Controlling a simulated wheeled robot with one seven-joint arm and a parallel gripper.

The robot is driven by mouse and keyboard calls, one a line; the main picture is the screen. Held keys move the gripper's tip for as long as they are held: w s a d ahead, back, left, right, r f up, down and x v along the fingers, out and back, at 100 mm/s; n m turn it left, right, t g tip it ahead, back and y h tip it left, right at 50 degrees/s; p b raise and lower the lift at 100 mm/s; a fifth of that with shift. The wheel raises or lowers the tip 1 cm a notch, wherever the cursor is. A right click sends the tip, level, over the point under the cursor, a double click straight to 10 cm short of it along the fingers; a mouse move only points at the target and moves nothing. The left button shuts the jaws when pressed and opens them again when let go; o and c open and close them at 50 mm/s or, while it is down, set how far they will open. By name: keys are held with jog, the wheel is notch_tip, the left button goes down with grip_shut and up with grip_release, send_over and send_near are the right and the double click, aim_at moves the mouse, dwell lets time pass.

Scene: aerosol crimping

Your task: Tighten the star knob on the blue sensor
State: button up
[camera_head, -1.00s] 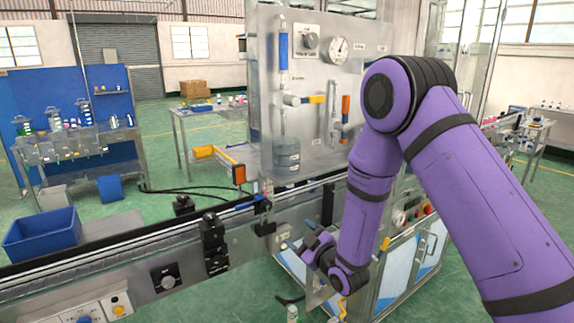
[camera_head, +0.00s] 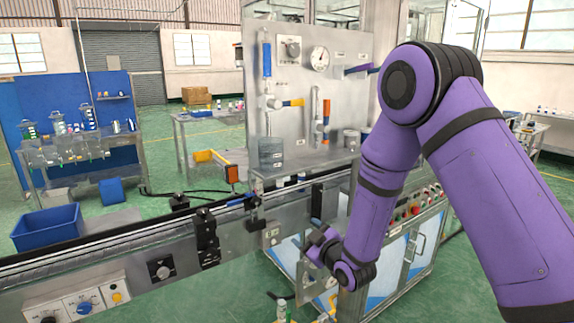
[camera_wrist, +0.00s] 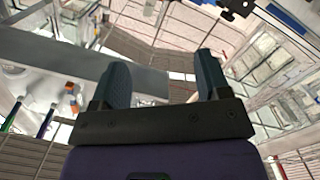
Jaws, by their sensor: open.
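A small blue part (camera_head: 240,200), possibly the blue sensor, sits at the conveyor rail beside a black bracket (camera_head: 255,212). A star knob cannot be made out at this size. A blue part (camera_wrist: 286,18) and a black bracket (camera_wrist: 236,7) show at the top edge of the wrist view; I cannot tell if they are the same ones. My gripper (camera_head: 314,246) is right of and below the black bracket, in front of the machine and apart from it. In the wrist view my gripper (camera_wrist: 163,70) has two dark fingers spread wide with nothing between them.
The conveyor (camera_head: 120,262) runs across the front left, carrying another black bracket (camera_head: 207,238). The machine's panel (camera_head: 345,85) with valves and a gauge stands behind my gripper. Its cabinet (camera_head: 425,245) is close to my arm. A blue bin (camera_head: 46,228) is at the left.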

jog(key=s+d+r+m+g+h, duration=0.2)
jog(key=s+d+r+m+h, duration=0.1)
jog(key=d+r, duration=0.5)
jog(key=s+d+r+m+g+h, duration=0.1)
jog(key=s+d+r+m+h, duration=0.25)
jog(key=d+r, duration=0.55)
jog(key=s+d+r+m+g+h, duration=0.1)
jog(key=s+d+r+m+g, duration=0.1)
jog(key=s, duration=0.8)
jog(key=s+d+r+m+g, duration=0.2)
jog(key=s+d+r, duration=0.1)
jog(key=s, duration=0.7)
jog(key=s+d+r+m+g+h, duration=0.1)
jog(key=s+d+r+m+g, duration=0.1)
jog(key=s, duration=0.8)
jog(key=shift+d+r+g+h, duration=0.3)
jog(key=shift+r+h, duration=0.05)
jog(key=shift+r, duration=0.5)
jog(key=shift+s, duration=0.1)
